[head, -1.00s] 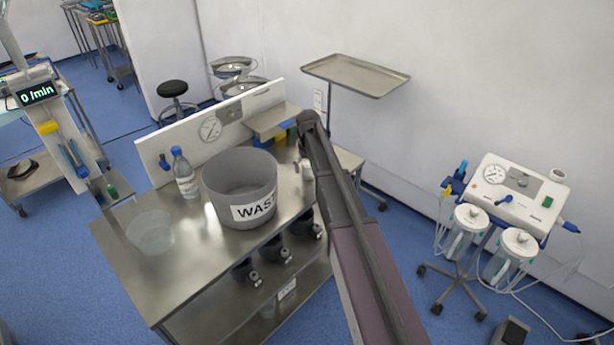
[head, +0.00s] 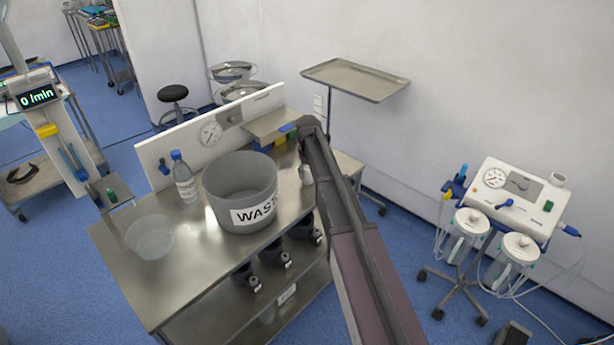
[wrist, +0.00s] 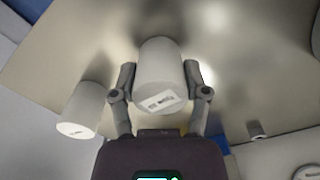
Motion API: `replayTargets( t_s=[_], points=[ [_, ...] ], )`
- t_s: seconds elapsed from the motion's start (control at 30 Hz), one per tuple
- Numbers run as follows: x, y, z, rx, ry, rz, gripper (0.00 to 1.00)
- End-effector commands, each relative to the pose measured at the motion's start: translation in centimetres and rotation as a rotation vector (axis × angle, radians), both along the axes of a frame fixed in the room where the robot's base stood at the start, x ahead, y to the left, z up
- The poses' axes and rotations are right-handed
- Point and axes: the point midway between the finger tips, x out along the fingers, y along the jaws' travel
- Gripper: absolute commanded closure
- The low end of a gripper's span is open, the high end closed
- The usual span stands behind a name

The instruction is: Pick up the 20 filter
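A white cylindrical filter (wrist: 161,68) with a small printed label on its near end stands between the two fingers of my gripper (wrist: 160,72) in the wrist view. The fingers lie close along both sides and appear to press on it. The label is too blurred to read, so I cannot tell if it is the 20 filter. A second white cylinder (wrist: 85,105) with a marked end is to the left, apart from the fingers. In the head view my arm hides the gripper; a small white cylinder (head: 307,174) shows just beside the arm on the steel bench.
The steel bench (head: 165,285) also bears a grey waste bin (head: 225,195), a labelled bottle (head: 184,178) and a clear bowl (head: 149,237). An empty tray stand (head: 355,79) is behind, and a suction cart (head: 505,200) is at right.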

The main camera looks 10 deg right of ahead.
Motion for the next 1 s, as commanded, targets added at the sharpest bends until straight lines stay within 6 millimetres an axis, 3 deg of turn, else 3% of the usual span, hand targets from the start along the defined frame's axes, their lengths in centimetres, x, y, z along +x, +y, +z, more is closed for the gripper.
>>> replayTargets(
  t_s=[0.57, 1.0],
  points=[
    [0.0, 0.0, 0.4, 0.000, 0.000, 0.001, 0.74],
    [0.0, 0.1, 3.6, 0.000, 0.000, 0.001, 0.74]
  ],
)
